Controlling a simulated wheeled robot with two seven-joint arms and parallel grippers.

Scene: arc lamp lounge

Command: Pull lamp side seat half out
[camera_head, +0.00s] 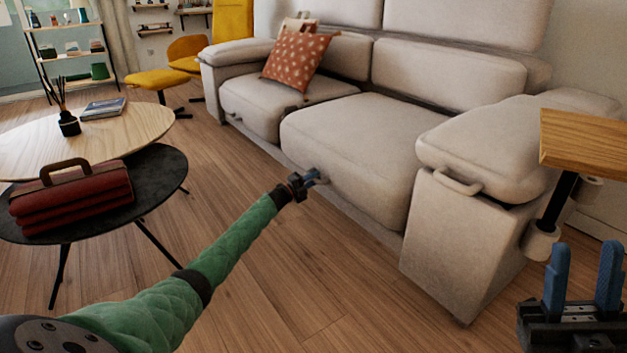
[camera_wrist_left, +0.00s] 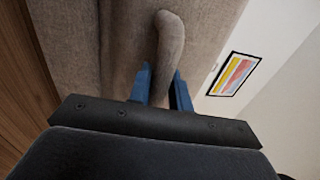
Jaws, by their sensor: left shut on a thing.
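The beige sofa has two seats. The seat nearer the wooden side table (camera_head: 355,150) juts further forward than the far seat (camera_head: 265,105). My left gripper (camera_head: 312,177) is at the front lower edge of the nearer seat. In the left wrist view, its blue fingers (camera_wrist_left: 160,88) stand on either side of a beige loop handle (camera_wrist_left: 170,45) on the seat front and are shut on it. The head view hides most of this handle behind the gripper. My right gripper (camera_head: 583,280) is at the lower right, fingers upright and apart, empty.
A round wooden coffee table (camera_head: 140,125) and a lower black one (camera_head: 160,175) with a red briefcase (camera_head: 75,195) stand left of my left arm. The sofa arm (camera_head: 465,235) and wooden side table (camera_head: 590,140) are at the right. Wood floor before the sofa is clear.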

